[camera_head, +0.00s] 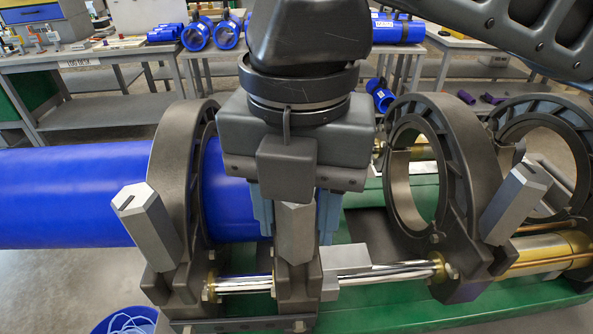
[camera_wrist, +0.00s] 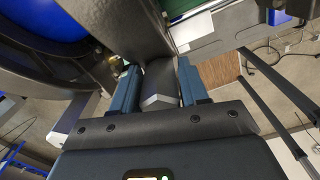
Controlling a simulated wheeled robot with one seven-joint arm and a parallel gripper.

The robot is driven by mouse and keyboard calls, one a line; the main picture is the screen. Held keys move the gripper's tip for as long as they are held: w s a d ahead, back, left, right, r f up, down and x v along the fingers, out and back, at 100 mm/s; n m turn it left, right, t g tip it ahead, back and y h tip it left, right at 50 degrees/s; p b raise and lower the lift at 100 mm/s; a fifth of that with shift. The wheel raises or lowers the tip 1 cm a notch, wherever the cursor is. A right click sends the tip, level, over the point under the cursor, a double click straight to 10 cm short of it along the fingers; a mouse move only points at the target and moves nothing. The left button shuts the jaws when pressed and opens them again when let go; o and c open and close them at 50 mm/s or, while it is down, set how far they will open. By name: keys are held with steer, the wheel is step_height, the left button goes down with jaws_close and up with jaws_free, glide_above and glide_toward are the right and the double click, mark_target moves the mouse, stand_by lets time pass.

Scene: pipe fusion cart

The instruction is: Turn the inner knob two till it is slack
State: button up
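The knob at my gripper, a grey hexagonal block (camera_head: 295,232), stands upright on the inner clamp in the middle of the head view. My gripper (camera_head: 296,215) points down over it, with a blue finger on each side. The gripper body hides the knob's top in the head view and most of that clamp's ring.
A similar grey knob (camera_head: 147,222) tilts on the left clamp (camera_head: 178,170), which surrounds a blue pipe (camera_head: 70,195). Another knob (camera_head: 515,203) leans by the open right clamp (camera_head: 455,170). Shiny rods (camera_head: 390,273) run low between clamps. Tables with blue parts stand behind.

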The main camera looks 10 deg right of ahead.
steer(key=c, duration=0.6)
steer(key=shift+n, duration=1.5)
steer(key=shift+a+n, duration=0.1)
steer(key=shift+n, duration=1.4)
steer(key=shift+n, duration=1.5)
